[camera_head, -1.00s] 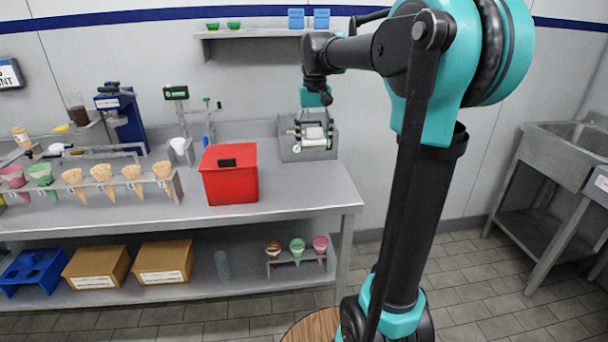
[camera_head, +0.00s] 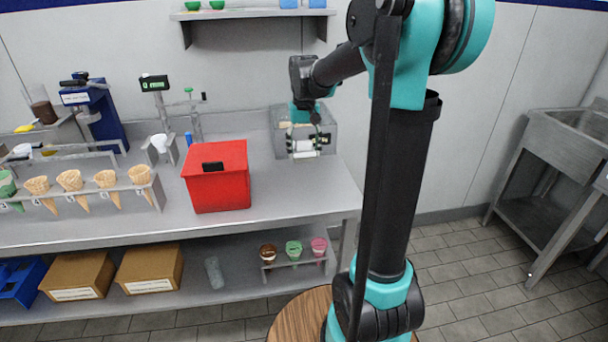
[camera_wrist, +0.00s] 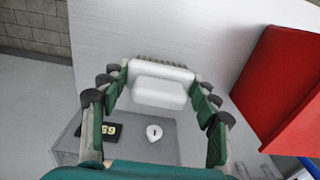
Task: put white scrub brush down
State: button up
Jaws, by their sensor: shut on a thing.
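The white scrub brush (camera_wrist: 160,86) is between the fingers of my gripper (camera_wrist: 160,95) in the wrist view, with its dark bristles showing along the far edge. My gripper is shut on it. In the head view my gripper (camera_head: 303,144) holds the white brush (camera_head: 303,147) above the right part of the steel counter (camera_head: 290,198), in front of a grey box-shaped unit. I cannot tell how far the brush is from the counter top.
A red bin (camera_head: 217,178) stands on the counter left of my gripper; its side also shows in the wrist view (camera_wrist: 285,85). The grey unit (camera_head: 328,133) is behind the gripper. A cone rack (camera_head: 100,197) is farther left. Counter right of the bin is clear.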

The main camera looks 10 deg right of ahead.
notch_tip(320, 180, down, 9)
jog(key=shift+f, duration=0.1)
dwell(0.4)
jog(key=shift+f, duration=0.15)
jog(key=o, duration=1.1)
jog(key=shift+o, duration=0.2)
